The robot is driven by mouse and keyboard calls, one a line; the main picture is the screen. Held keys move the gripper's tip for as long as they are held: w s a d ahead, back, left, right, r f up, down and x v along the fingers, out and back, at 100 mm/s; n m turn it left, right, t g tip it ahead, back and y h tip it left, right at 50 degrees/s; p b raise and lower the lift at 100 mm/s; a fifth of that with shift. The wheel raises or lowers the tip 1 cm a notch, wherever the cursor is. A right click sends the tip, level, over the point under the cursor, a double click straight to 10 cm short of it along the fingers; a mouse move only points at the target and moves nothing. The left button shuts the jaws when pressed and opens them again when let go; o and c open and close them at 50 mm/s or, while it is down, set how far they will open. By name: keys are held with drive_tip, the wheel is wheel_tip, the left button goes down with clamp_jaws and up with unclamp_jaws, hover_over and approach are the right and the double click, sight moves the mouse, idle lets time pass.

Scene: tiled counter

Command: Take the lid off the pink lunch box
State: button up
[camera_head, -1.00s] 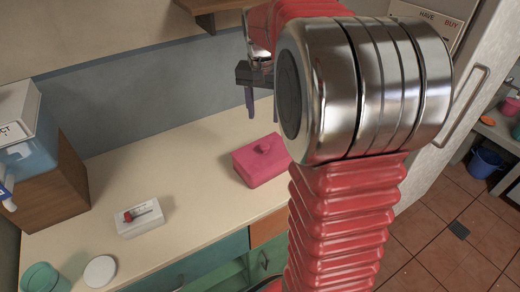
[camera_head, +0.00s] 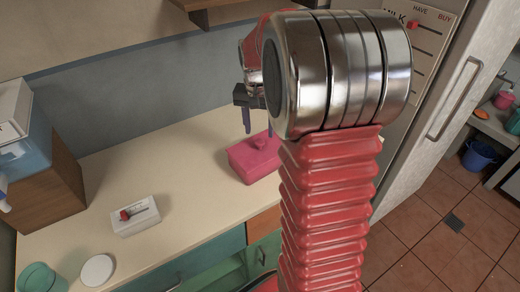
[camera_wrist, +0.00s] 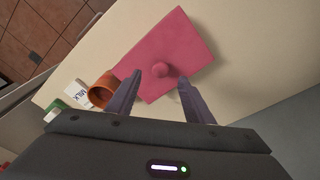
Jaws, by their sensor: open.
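The pink lunch box (camera_head: 256,158) sits on the counter near its front edge, in the middle of the head view. Its lid (camera_wrist: 168,50) is on, with a round knob (camera_wrist: 165,69) at its middle in the wrist view. My gripper (camera_wrist: 161,82) is open above the box, its two dark fingers apart on either side of the knob as the wrist view shows it. My arm hides part of the box's right side in the head view.
A white box with a red item (camera_head: 136,215) lies on the counter to the left. A white disc (camera_head: 97,270) and a green cup (camera_head: 42,278) are at the front left. A wooden crate (camera_head: 48,192) stands at far left. An orange-brown pot (camera_wrist: 103,88) shows beside the lunch box.

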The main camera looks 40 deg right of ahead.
sight(260, 142)
drive_tip(key=shift+f, duration=0.2)
drive_tip(key=shift+w+d+f, duration=0.15)
drive_tip(key=shift+f, duration=1.1)
drive_tip(key=shift+w+d+f, duration=0.15)
drive_tip(key=shift+f, duration=1.1)
drive_tip(key=shift+c, duration=0.6)
clamp_jaws()
